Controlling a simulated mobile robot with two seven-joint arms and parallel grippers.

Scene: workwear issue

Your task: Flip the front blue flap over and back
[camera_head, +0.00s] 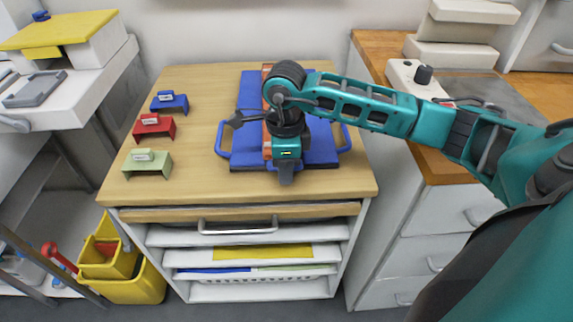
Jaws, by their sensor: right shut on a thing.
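A blue folded piece with two flaps lies on the wooden top of a cabinet. An orange-red strip (267,70) runs along its middle, mostly hidden by my arm. The front blue flap (318,150) lies flat, with a blue loop handle at its left (221,143) and one at its right (347,141). My right gripper (286,176) points down at the middle of the flap's front edge and is shut on it; its wrist hides the contact. My left gripper is not in view.
Three small labelled stands, blue (170,102), red (153,126) and green (148,162), stand on the left of the wooden top (200,188). A white side table (85,85) is at left, drawers at right. The front strip of the top is clear.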

